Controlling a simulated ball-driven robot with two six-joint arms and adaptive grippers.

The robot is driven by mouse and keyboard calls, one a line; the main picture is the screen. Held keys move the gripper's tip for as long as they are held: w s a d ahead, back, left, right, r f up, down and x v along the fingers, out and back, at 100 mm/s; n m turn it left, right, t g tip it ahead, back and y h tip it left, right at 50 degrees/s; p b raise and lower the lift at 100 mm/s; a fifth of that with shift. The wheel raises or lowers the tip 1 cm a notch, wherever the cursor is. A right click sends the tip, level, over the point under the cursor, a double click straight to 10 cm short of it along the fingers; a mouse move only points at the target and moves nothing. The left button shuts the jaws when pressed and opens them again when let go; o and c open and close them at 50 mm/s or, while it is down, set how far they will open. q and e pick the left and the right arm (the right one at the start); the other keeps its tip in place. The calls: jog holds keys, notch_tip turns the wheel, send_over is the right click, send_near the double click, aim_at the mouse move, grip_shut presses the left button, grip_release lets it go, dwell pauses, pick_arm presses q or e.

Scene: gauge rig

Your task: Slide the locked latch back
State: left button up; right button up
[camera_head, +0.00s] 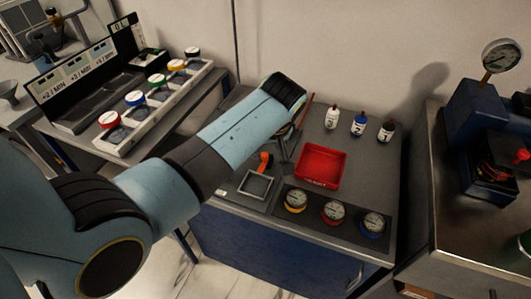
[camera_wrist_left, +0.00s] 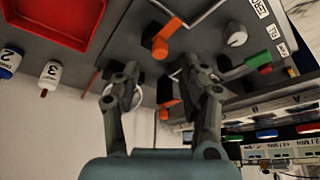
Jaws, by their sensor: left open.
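My left gripper (camera_head: 287,134) reaches over the grey-topped blue cabinet and is mostly hidden behind its own wrist in the head view. In the left wrist view its two fingers (camera_wrist_left: 162,80) are apart and empty. A green lever (camera_wrist_left: 245,68) is right of the fingers. I cannot tell which piece is the latch or its lock state. My right gripper is not in view.
A red tray (camera_head: 321,167) and several small bottles (camera_head: 358,124) are on the cabinet right of the gripper. Round gauges (camera_head: 333,212) line its front edge. A grey knob (camera_wrist_left: 235,34) stands near the green lever. A rack with coloured gauges (camera_head: 157,81) is at left.

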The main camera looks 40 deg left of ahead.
aim_at(265, 154)
pick_arm(q)
jog(key=x, duration=0.5)
jog(key=shift+a+f+b, duration=0.1)
jog(key=shift+f+b, duration=0.1)
jog(key=shift+b, duration=0.15)
grip_shut()
